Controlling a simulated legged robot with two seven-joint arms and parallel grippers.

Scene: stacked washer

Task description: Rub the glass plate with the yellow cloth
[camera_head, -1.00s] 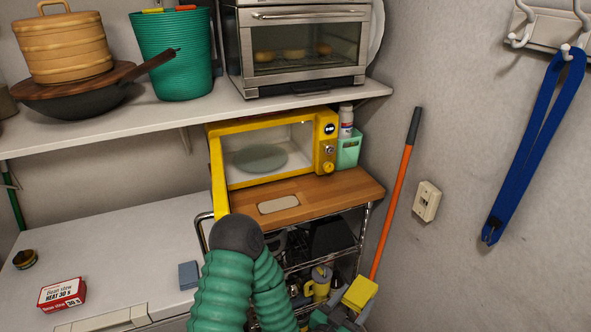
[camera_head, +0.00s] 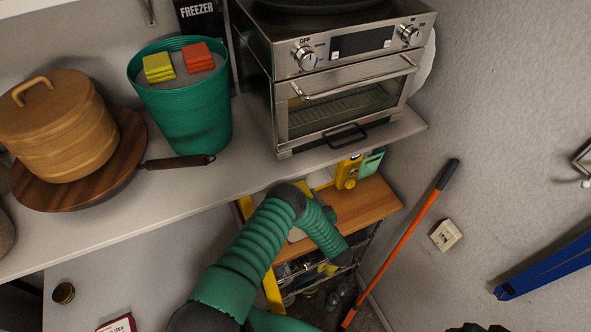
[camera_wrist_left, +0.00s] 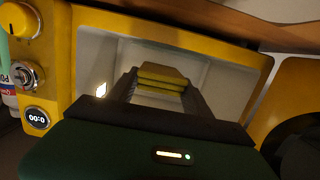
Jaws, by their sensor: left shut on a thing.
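My left gripper (camera_wrist_left: 160,92) is shut on a folded yellow cloth (camera_wrist_left: 162,78) in the left wrist view, which looks upside down into the open yellow microwave (camera_wrist_left: 90,70). The cloth appears in front of or within the pale cavity; its exact depth is unclear. I cannot make out the glass plate's outline, or any contact with it. In the head view, the microwave (camera_head: 347,172) is mostly hidden under the shelf and behind my green left arm, and I cannot make out the left gripper or plate there. My right gripper is not in view.
The white shelf (camera_head: 185,208) overhangs the microwave and carries a toaster oven (camera_head: 345,95), a green bin (camera_head: 185,105) and a pan with a steamer. The wooden cart top (camera_head: 372,205) lies below. An orange-handled pole (camera_head: 405,235) leans at the right wall.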

